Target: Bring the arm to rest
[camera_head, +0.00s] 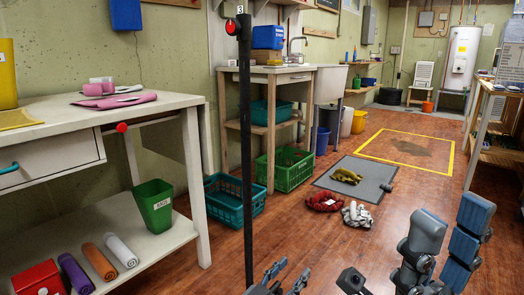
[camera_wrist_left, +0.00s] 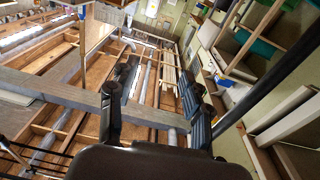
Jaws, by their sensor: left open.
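My left gripper (camera_head: 277,276) shows at the bottom middle of the head view, only its fingertips inside the frame. In the left wrist view my left gripper (camera_wrist_left: 155,90) has its two dark fingers apart with nothing between them. Behind them are the ceiling's wooden joists, so the gripper points upward. My right gripper (camera_head: 447,235) appears as large grey and blue parts at the lower right of the head view. Its lower part is cut off by the frame, and whether its jaws are open is unclear.
A white workbench (camera_head: 170,102) with a lower shelf stands on the left, holding a green bin (camera_head: 154,206). A dark post (camera_head: 246,150) rises nearby. Gloves lie by a grey mat (camera_head: 330,181). Shelving (camera_head: 478,118) stands on the right. The wooden floor between is mostly clear.

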